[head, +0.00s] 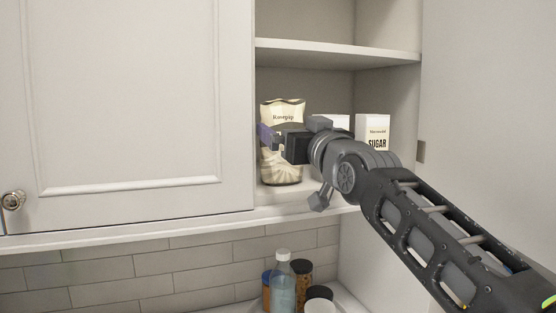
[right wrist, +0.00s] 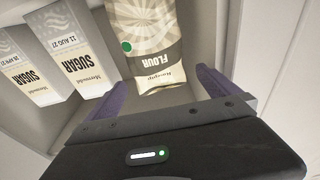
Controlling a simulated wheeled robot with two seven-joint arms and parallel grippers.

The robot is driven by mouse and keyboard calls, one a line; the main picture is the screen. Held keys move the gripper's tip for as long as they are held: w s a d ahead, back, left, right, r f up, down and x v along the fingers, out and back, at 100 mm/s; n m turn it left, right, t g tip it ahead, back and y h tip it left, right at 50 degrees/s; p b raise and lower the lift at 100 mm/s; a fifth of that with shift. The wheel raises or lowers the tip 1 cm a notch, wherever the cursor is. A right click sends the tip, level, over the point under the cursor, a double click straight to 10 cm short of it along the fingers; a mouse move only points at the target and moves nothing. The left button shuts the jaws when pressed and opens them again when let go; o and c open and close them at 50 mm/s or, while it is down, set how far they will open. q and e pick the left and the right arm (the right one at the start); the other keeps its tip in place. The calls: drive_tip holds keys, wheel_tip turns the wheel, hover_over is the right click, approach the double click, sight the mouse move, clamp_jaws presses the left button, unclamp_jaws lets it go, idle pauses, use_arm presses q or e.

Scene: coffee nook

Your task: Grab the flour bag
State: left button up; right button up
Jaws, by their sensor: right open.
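The flour bag (head: 283,110), cream with a folded top, stands on the lower shelf of the open cupboard. My right gripper (head: 265,137) is in front of it and hides its middle. In the right wrist view the flour bag (right wrist: 148,42) appears upside down, with its FLOUR print and a green dot showing. The purple fingers of my right gripper (right wrist: 160,90) are apart, with the bag's folded top showing between them. I cannot tell how far the fingertips reach along its sides. My left gripper is not in view.
Sugar packages (head: 373,131) stand right of the flour bag, one partly behind my arm. A cupboard door (head: 120,95) covers the left side, and an upper shelf (head: 340,51) is above. A bottle (head: 282,285) and several jars stand below.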

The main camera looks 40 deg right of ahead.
sight(284, 120)
drive_tip(key=shift+s, duration=0.15)
drive_tip(key=shift+p+x, duration=0.55)
drive_tip(key=shift+x, duration=0.4)
drive_tip(key=shift+w+r, duration=0.1)
drive_tip(key=shift+w, duration=0.3)
drive_tip(key=shift+w+d+r+p, duration=0.2)
drive_tip(key=shift+w+r+p, duration=0.05)
drive_tip(key=shift+p, duration=0.2)
drive_tip(key=p+x, duration=0.2)
drive_tip(key=x, duration=0.2)
drive_tip(key=shift+w+d+r+p, duration=0.15)
drive_tip(key=shift+w+d+p, duration=0.05)
drive_tip(key=shift+p, duration=0.2)
drive_tip(key=shift+w, duration=0.1)
